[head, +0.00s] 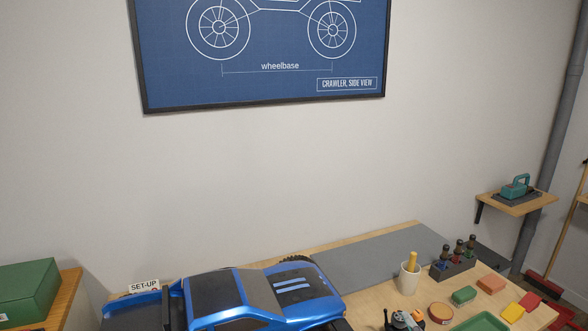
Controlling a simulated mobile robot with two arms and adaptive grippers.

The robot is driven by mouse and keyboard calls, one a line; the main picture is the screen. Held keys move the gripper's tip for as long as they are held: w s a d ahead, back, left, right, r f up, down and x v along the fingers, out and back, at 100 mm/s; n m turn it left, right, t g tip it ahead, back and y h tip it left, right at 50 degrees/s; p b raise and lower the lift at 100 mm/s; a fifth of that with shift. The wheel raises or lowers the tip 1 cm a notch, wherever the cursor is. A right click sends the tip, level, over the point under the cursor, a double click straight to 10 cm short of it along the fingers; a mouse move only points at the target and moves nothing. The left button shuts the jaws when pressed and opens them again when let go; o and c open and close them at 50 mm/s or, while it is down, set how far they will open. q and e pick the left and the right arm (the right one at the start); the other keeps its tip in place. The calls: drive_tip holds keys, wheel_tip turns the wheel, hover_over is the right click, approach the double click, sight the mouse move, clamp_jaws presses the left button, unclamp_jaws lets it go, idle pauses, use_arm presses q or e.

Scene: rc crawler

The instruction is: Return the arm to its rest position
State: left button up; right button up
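Neither of my arms nor grippers shows in the head view. The blue crawler (255,297) with black panels sits on the workbench at the bottom middle, its lower part cut off by the picture's edge. A wheel shows at its far side.
The workbench (375,297) holds a grey mat (385,254), a white cup (408,281) with a yellow handle in it, a dark rack (452,269) of drivers, and several small coloured pieces. A green box (27,292) stands at left. A wall shelf (517,203) is at right.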

drive_tip(key=s+d+f+m+g+h, duration=0.1)
drive_tip(key=s+d+f+m+g, duration=0.2)
drive_tip(key=s+f, duration=0.35)
drive_tip(key=s+d+f+m+g+h, duration=0.1)
drive_tip(key=s+f+m+g, duration=0.1)
drive_tip(key=s+f+g, duration=0.4)
drive_tip(key=s+a+f+m+g+y, duration=0.15)
drive_tip(key=s+f+g, duration=0.4)
drive_tip(key=s, duration=0.65)
wheel_tip(320, 180, down, 30)
drive_tip(key=b, duration=0.5)
drive_tip(key=s+d+f+g+b, duration=0.1)
drive_tip(key=s+f+b, duration=0.1)
drive_tip(key=s+f, duration=0.7)
drive_tip(key=s+d+f+g+b, duration=0.1)
drive_tip(key=s+f+b, duration=0.1)
drive_tip(key=s+f, duration=0.7)
wheel_tip(320, 180, down, 4)
drive_tip(key=shift+d+f, duration=0.2)
drive_tip(key=shift+d, duration=0.15)
